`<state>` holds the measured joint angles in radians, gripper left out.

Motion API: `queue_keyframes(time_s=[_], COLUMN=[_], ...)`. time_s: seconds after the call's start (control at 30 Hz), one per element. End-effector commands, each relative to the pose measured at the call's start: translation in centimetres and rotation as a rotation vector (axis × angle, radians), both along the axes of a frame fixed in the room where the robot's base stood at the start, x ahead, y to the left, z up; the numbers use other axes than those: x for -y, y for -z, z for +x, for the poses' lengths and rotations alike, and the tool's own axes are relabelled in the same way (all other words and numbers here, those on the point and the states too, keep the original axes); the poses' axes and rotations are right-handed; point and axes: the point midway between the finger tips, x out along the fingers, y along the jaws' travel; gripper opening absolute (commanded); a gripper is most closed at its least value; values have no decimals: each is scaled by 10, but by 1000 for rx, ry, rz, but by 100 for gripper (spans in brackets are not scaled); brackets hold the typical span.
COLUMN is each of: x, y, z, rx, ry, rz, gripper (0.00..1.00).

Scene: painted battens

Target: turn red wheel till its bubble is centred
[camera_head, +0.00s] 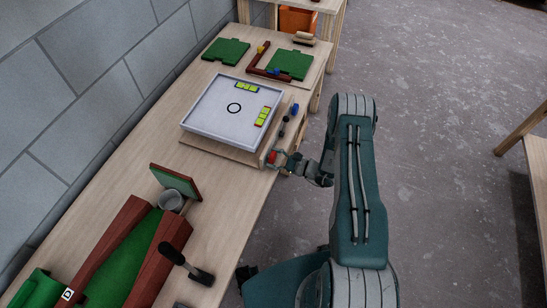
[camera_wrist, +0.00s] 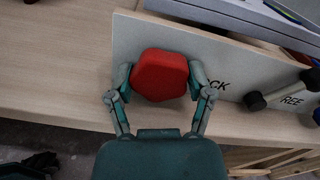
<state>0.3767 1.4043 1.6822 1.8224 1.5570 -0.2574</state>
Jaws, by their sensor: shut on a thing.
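The red wheel (camera_wrist: 160,75) is on the front face of a pale board in the wrist view. It also shows small in the head view (camera_head: 272,157) at the near corner of the levelling table. My gripper (camera_wrist: 160,82) has one finger on each side of the red wheel and is shut on it. In the head view my gripper (camera_head: 284,164) reaches in from the right. The white tray (camera_head: 205,121) carries two yellow-green bubble vials, one at its back edge (camera_head: 247,87) and one at its right edge (camera_head: 262,116). The bubbles are too small to place.
A black knob (camera_wrist: 255,101) and a blue knob (camera_head: 295,108) sit along the same face. Green panels (camera_head: 226,51) and red-brown battens lie at the far end. A clamp-like black tool (camera_head: 185,262) and a green-lined trough (camera_head: 125,250) are on the near bench.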

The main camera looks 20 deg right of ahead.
Motion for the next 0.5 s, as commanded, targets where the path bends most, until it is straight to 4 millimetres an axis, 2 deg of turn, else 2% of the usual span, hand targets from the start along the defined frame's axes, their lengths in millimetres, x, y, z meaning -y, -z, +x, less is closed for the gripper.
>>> queue_keyframes(time_s=[0.27,0.5], x=[-1,0], y=[-1,-1], z=[2,2], rx=[-56,-196], ry=[-1,0], rz=[42,144], gripper=[20,20])
